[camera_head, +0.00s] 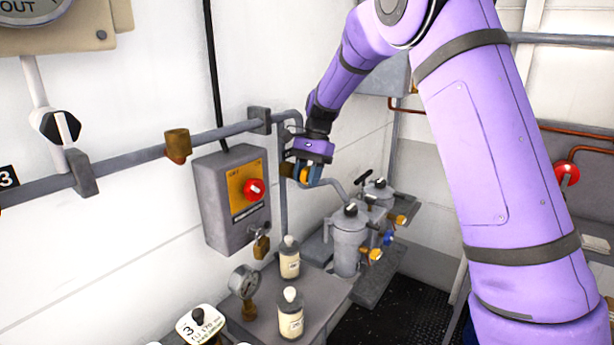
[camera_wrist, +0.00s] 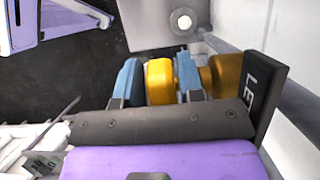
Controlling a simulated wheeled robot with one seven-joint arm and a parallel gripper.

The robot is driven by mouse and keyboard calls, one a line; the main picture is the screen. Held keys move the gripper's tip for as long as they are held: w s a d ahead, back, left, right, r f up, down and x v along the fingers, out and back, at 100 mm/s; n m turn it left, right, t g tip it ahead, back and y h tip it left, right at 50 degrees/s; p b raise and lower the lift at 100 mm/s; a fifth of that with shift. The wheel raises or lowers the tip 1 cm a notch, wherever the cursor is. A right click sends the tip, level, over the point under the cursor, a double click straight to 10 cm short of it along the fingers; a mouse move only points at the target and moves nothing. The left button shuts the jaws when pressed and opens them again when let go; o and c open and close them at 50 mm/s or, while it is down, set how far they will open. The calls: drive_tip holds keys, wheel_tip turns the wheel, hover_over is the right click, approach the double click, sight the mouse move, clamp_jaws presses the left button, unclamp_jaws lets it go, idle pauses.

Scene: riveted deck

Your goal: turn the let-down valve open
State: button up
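The let-down valve shows in the wrist view as a yellow knob (camera_wrist: 160,82) with a brass-yellow body (camera_wrist: 224,76) to its right. Behind the body is a dark plate (camera_wrist: 262,95) with white letters starting "LE"; the rest is cut off. My gripper (camera_wrist: 160,75) has one blue finger on each side of the knob, and no clear gap shows between fingers and knob. In the head view my gripper (camera_head: 304,174) is at the wall pipe, right of the grey switch box, and mostly covers the valve. The knob's turn angle cannot be told.
Below stand two bottles (camera_head: 290,258), a gauge (camera_head: 244,282) and grey filter housings (camera_head: 349,240). A pipe (camera_head: 215,134) runs along the wall.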

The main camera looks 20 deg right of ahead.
drive_tip(key=c, duration=0.5)
drive_tip(key=shift+t+h, duration=0.3)
drive_tip(key=shift+h, duration=0.1)
drive_tip(key=t+h, duration=0.2)
drive_tip(key=shift+a+f+h, duration=0.1)
drive_tip(key=shift+a+h, duration=0.05)
drive_tip(key=shift+h, duration=0.15)
drive_tip(key=shift+f+t+h, duration=0.1)
drive_tip(key=shift+t+h, duration=0.8)
drive_tip(key=shift+h, duration=0.3)
drive_tip(key=o, duration=0.9)
drive_tip(key=shift+o, duration=0.2)
